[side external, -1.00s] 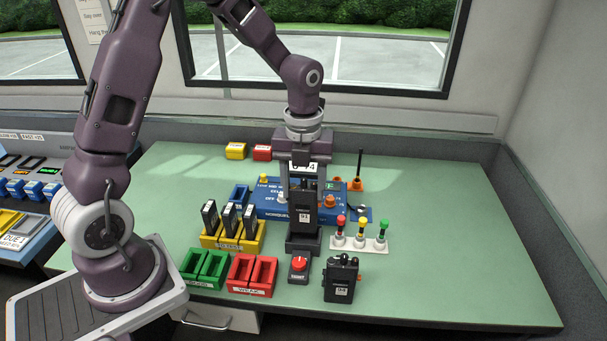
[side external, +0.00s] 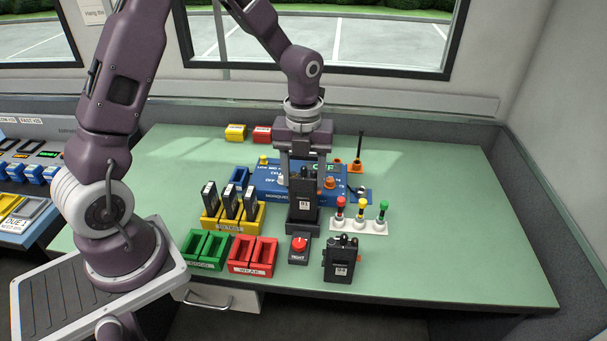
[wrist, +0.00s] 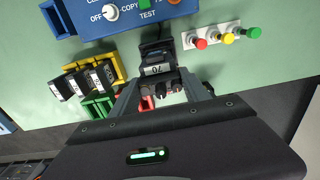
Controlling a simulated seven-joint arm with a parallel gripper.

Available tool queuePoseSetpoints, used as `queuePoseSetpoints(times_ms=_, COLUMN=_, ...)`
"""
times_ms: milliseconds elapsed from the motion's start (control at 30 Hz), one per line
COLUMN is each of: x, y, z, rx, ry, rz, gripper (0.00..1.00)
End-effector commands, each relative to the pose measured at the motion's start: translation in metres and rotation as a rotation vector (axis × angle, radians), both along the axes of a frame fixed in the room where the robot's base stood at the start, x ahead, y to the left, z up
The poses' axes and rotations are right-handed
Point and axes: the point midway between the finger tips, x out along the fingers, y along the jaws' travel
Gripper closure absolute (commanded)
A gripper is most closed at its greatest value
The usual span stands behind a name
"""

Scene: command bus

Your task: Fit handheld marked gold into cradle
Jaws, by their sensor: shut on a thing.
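A black handheld (side external: 304,202) with a white number label is upright between the fingers of my gripper (side external: 302,178), which is shut on it. Its lower end is at the black cradle (side external: 302,228), and I cannot tell whether it is fully seated. In the wrist view the handheld's top (wrist: 158,70) with its label and knobs shows between my fingers (wrist: 166,92). I cannot make out a gold mark on it. Another black handheld (side external: 342,259) stands on the table at front right, apart from my gripper.
A red button box (side external: 299,248) stands just in front of the cradle. A blue test unit (side external: 268,190) is behind. Yellow (side external: 232,216), green (side external: 204,248) and red (side external: 252,256) trays are left. A white strip with coloured knobs (side external: 358,225) is right. The table's right side is clear.

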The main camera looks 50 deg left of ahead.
Motion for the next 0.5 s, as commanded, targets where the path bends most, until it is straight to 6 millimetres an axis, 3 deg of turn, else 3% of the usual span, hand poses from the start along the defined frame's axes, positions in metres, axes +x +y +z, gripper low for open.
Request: queuePoseSetpoints(times_ms=500, x=0.0, y=0.0001, z=-0.0032, rx=0.001, ry=0.001, rz=0.0, gripper=1.0)
